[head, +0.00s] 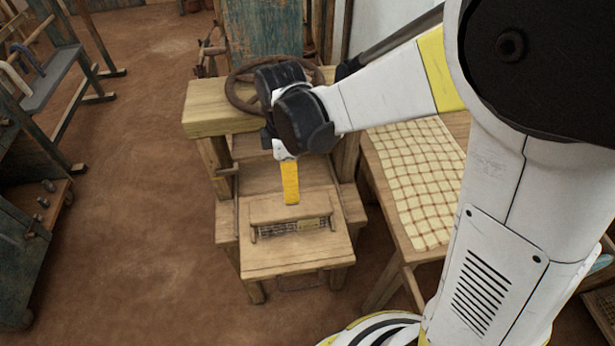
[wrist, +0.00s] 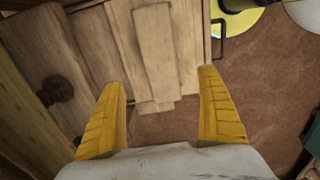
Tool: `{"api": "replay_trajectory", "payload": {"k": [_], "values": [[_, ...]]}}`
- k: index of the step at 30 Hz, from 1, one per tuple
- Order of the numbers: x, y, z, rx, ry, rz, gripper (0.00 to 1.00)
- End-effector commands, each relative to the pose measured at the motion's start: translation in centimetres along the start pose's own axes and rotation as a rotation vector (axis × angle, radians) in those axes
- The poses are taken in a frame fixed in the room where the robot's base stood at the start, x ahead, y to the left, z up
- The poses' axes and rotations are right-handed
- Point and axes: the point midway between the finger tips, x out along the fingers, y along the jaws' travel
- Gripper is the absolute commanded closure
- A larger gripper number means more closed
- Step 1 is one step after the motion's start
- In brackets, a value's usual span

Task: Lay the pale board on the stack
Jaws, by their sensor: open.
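A pale narrow board (head: 288,206) lies across the low wooden bench (head: 300,262), over a dark comb-like strip with small upright ends. In the wrist view a long pale board (wrist: 155,45) lies beyond my fingers, on wider planks of similar wood. I cannot tell for sure which pieces form the stack. My gripper (head: 291,190) points down just above and behind the narrow board; only one yellow finger shows there. Whether a fingertip touches the board cannot be told.
A thick wooden beam (head: 215,115) with a dark wheel (head: 238,98) stands behind the bench. A table with checked cloth (head: 415,180) is close on the right. Dark racks (head: 50,85) line the left. The brown floor (head: 140,210) between is clear.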

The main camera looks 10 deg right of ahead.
Motion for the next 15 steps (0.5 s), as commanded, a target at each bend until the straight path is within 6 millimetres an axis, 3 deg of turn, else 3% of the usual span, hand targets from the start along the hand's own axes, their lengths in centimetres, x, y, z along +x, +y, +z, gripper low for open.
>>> {"api": "replay_trajectory", "payload": {"k": [4, 7, 15], "values": [[-0.8, -0.2, 0.6, 0.045, 0.006, 0.016, 0.13], [-2.8, -0.8, 2.0, 0.175, 0.026, 0.065, 0.13], [-9.6, -5.1, 8.5, 0.812, 0.186, 0.286, 0.13]]}}
